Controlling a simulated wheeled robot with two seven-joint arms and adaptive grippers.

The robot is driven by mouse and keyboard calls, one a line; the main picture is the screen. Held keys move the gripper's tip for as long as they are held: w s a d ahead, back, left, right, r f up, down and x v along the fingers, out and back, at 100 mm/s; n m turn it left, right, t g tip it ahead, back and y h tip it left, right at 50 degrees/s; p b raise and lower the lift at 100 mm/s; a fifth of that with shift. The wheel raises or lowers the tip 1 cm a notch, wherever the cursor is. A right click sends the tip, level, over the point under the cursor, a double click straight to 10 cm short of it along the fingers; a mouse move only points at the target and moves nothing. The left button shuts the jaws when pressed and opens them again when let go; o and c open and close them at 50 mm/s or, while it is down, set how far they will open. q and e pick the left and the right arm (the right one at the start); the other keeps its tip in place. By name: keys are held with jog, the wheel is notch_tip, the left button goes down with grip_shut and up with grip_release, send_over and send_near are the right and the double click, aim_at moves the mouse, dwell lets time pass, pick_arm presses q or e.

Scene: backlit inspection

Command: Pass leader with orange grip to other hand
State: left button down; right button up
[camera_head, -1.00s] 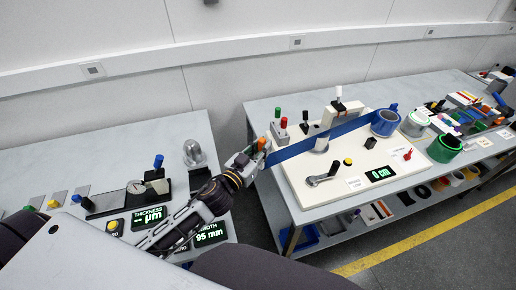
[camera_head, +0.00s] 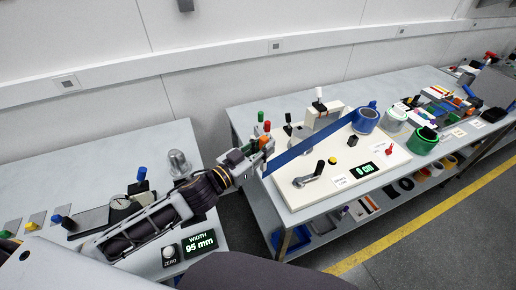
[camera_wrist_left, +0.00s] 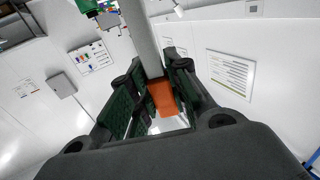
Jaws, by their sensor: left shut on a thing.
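The leader is a blue strip (camera_head: 308,144) drawn taut from a blue roll (camera_head: 366,121) down and left to my left gripper. Its orange grip (camera_head: 264,143) is between the fingers of my left gripper (camera_head: 258,150), just off the left edge of the white board. In the left wrist view the orange grip (camera_wrist_left: 163,98) sits between the dark finger pads, and a grey-looking band (camera_wrist_left: 140,35) runs up from it. My left gripper is shut on the grip. I cannot make out my right gripper in the head view.
The white board (camera_head: 385,178) on the right table carries a crank (camera_head: 316,178), a 0 cm display (camera_head: 364,170) and upright posts. Green and white rolls stand to its right. A left table holds a gauge and a 95 mm display (camera_head: 200,243). A gap separates the tables.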

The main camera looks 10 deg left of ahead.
pick_arm(q)
jog(key=shift+s+d+r+m+g+h, duration=0.25)
jog(key=shift+d+r+m+h, duration=0.1)
jog(key=shift+d+r, duration=0.2)
jog(key=shift+s+d+r+m+g+h, duration=0.2)
jog(key=shift+d+r+m+h, duration=0.1)
jog(key=shift+d+r, duration=0.25)
jog(key=shift+s+d+r+m+g+h, duration=0.15)
jog(key=shift+d+r+m+g+h, duration=0.15)
jog(key=shift+d+r, duration=0.2)
pick_arm(e)
jog(key=shift+w+d, duration=0.1)
